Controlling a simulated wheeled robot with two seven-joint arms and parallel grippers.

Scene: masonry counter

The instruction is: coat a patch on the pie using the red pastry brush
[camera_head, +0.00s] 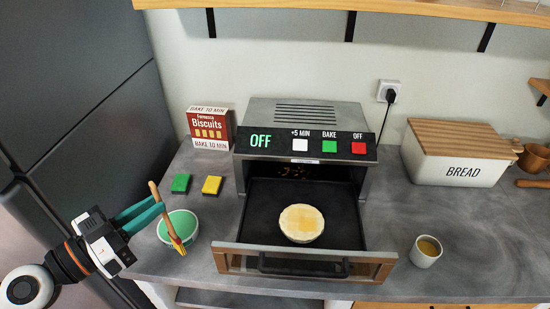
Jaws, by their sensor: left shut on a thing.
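My left gripper (150,209) comes in from the left with its teal fingers shut on the wooden handle of the pastry brush (163,214). The brush leans, its handle end up and its red and yellow head (179,243) down. The head shows over the front rim of a bowl with a green inside (184,222); I cannot tell whether it touches the bowl. The round pale pie (301,223) lies on the dark pulled-out oven tray (262,205), right of the gripper and apart from it. Its top has yellower areas. My right gripper is not in view.
The oven (305,119) reads OFF, its wood-fronted drawer (375,270) out. A cup of yellow liquid (426,252) stands right of it. Green (181,183) and yellow (212,185) blocks, a biscuits box (209,128) and a bread box (458,153) stand behind. The right counter front is mostly clear.

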